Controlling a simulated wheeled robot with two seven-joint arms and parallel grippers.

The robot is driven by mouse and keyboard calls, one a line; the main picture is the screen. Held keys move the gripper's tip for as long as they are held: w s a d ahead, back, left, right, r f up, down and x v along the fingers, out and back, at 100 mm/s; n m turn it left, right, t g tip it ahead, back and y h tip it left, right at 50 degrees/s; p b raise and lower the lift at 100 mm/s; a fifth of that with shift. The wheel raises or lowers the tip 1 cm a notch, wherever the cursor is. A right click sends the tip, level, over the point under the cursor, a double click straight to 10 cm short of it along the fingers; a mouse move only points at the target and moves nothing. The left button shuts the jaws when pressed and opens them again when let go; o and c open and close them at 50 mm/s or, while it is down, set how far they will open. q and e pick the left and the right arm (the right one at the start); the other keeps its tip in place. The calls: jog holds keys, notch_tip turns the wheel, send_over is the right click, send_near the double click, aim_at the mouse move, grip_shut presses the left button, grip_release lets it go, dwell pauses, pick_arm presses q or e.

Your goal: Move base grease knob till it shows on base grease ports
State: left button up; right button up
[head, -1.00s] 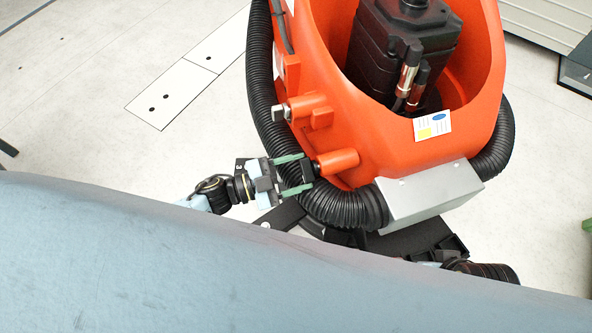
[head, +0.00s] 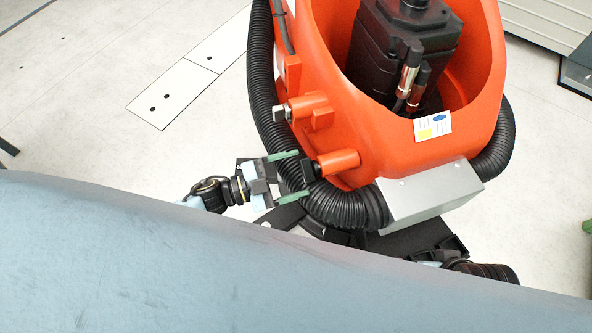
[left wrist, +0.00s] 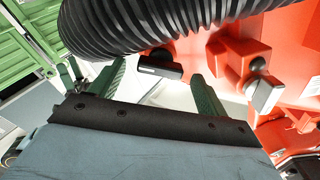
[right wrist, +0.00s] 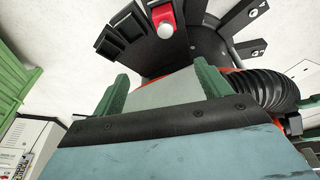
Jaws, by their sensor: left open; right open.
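A dark rectangular knob (head: 308,170) sits on the end of an orange boss (head: 338,163) on the orange machine body. A second knob, a silver block (head: 281,113), sits on an upper orange boss. My left gripper (head: 296,178) is open, its green fingers on either side of the dark knob, with no clear contact. In the left wrist view the dark knob (left wrist: 162,66) lies between and beyond the fingertips (left wrist: 160,78); the silver knob (left wrist: 262,92) is to the right. My right gripper (right wrist: 163,85) is open, with a grey surface beyond it. I cannot make out port markings.
A thick black corrugated hose (head: 345,206) curves around the machine's front, close to my left fingers. A grey box (head: 430,195) stands at the machine's front right. Floor at left is free.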

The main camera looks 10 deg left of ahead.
pick_arm(q)
jog(key=p+v, duration=0.1)
jog(key=v, duration=1.1)
jog(key=shift+a+p, duration=0.2)
jog(key=shift+p, duration=0.15)
pick_arm(e)
jog(key=f, duration=0.1)
jog(key=d+f, duration=0.1)
jog(key=f, duration=0.1)
jog(key=d+f, duration=0.1)
jog(key=f, duration=0.1)
jog(key=shift+f, duration=0.1)
pick_arm(q)
jog(key=shift+c, duration=0.3)
